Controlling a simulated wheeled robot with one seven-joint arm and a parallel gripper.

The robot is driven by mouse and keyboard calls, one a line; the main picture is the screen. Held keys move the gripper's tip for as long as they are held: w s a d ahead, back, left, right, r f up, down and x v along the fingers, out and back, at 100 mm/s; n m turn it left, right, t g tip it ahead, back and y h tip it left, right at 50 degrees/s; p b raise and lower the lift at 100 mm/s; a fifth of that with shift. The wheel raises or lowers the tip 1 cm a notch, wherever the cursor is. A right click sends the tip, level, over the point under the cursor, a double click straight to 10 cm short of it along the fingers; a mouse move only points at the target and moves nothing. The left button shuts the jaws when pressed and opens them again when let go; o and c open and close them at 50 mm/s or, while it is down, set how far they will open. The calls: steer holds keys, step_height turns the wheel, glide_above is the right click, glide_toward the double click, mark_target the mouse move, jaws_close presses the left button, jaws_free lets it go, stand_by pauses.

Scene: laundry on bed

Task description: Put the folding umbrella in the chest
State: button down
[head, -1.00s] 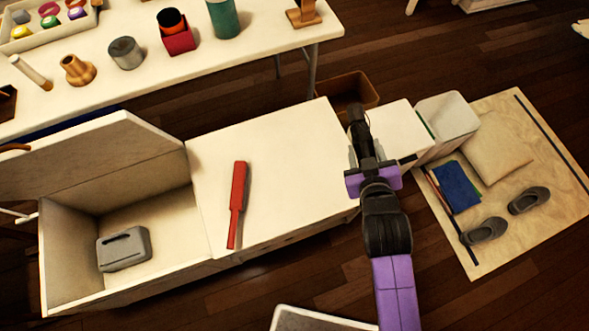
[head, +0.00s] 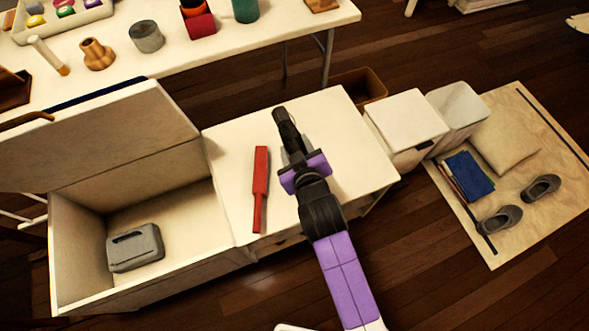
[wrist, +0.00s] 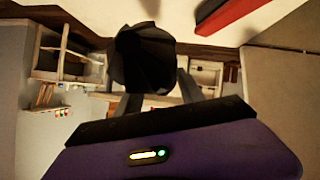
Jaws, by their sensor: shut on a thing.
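My gripper (head: 296,156) is shut on the black folding umbrella (head: 284,122), holding it above the white cabinet top. In the wrist view the umbrella (wrist: 146,55) shows end-on as a dark faceted shape between the grey fingers (wrist: 160,92). The chest (head: 78,250) stands to the left of the gripper with its lid (head: 110,140) raised. A grey case-like object (head: 135,248) lies on the chest floor. The gripper and umbrella are outside the chest, to its right.
A red long-handled object (head: 261,180) lies on the white cabinet top (head: 228,150) between gripper and chest. A long table (head: 200,55) with several items runs behind. A white bin (head: 408,120) and a mat with shoes (head: 540,188) are to the right.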

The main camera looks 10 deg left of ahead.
step_height(320, 180, down, 14)
steer(key=b, duration=0.3)
steer(key=shift+b, duration=0.35)
steer(key=shift+f, duration=0.1)
steer(key=c, duration=0.7)
jaws_free()
steer(key=p+v, duration=0.2)
steer(key=v, duration=1)
